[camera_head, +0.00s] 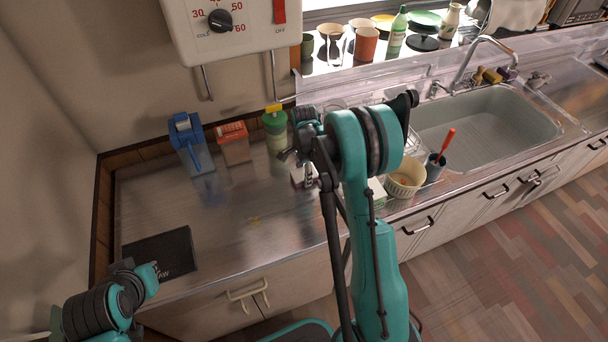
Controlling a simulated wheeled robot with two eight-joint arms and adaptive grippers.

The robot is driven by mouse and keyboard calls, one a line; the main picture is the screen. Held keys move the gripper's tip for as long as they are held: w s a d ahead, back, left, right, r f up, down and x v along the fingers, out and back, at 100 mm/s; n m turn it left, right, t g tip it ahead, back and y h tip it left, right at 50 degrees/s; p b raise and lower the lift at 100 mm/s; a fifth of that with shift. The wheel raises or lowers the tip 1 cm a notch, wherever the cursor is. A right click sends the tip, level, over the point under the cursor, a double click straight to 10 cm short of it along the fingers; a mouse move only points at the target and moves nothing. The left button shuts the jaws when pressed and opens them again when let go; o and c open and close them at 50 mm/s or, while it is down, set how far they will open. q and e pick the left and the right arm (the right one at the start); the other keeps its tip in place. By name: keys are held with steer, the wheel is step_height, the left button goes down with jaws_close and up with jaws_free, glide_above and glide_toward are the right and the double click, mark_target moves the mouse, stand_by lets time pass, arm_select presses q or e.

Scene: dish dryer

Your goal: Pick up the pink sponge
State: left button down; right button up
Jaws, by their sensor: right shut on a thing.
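My right gripper (291,154) is over the metal counter (235,225), beside the green bottle (276,130). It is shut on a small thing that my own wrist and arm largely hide. A small pale object (303,177) with dark and reddish parts shows just below the fingers. It is too small to tell whether it is the pink sponge. I cannot clearly make out the pink sponge elsewhere. My left arm shows at the lower left, but its fingers do not show.
A blue dispenser (190,142) and an orange-red box (233,143) stand along the wall. A cream basket (405,178) stands near the sink (490,125). The middle of the left counter is clear.

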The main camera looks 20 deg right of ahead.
step_height(320, 180, up, 5)
steer(key=shift+f+p, duration=0.15)
steer(key=shift+p, duration=0.8)
steer(key=s+d+r+p, duration=0.2)
steer(key=s+d+r, duration=0.4)
steer(key=s, duration=0.3)
steer(key=shift+d+p, duration=0.3)
steer(key=shift+d, duration=0.25)
steer(key=shift+s+r, duration=0.1)
